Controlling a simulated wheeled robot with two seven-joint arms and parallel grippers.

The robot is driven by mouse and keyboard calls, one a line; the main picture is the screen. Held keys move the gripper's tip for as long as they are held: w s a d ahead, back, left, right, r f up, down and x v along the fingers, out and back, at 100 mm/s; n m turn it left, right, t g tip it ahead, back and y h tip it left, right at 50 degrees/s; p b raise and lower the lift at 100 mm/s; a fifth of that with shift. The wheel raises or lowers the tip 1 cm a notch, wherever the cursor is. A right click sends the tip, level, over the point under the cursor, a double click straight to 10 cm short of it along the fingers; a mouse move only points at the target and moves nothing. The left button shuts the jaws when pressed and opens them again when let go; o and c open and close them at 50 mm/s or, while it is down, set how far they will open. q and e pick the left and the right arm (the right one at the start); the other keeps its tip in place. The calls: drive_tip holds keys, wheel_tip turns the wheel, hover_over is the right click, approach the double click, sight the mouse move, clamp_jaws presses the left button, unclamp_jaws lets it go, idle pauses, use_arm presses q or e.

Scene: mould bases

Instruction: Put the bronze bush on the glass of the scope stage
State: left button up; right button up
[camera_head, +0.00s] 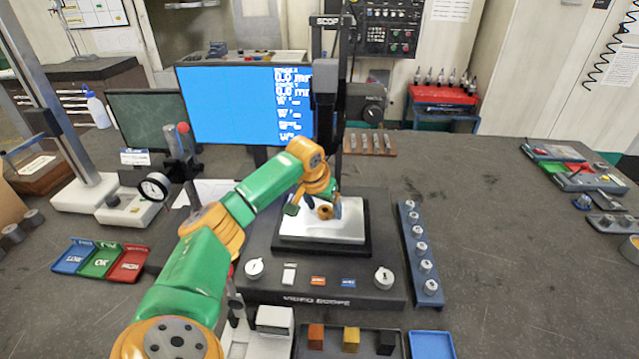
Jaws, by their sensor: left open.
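The bronze bush (325,212) is a small orange-brown ring with a dark bore. It shows over the white lit glass (345,228) of the scope stage, near its middle. My left gripper (316,209) is right above the glass with its dark fingers spread apart. The bush lies between the fingers, nearer the right one, and the jaws are not closed on it. Part of the glass behind is hidden by my left arm. My right gripper is out of view.
The video scope base (325,290) carries two knobs. A blue strip with several round metal parts (420,250) stands to its right. Coloured trays (100,260) and a dial gauge (155,187) are at left. The scope column (328,100) rises behind the stage. The table at right is mostly clear.

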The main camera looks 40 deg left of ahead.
use_arm(q)
drive_tip(key=v, duration=0.2)
drive_tip(key=shift+r+b, duration=0.25)
drive_tip(key=shift+b, duration=0.05)
drive_tip(key=s+d+b, duration=0.4)
drive_tip(key=s+b, duration=0.5)
drive_tip(key=s, duration=0.2)
drive_tip(key=shift+s+r, duration=0.25)
drive_tip(key=shift+s, duration=0.15)
drive_tip(key=shift+a, duration=0.1)
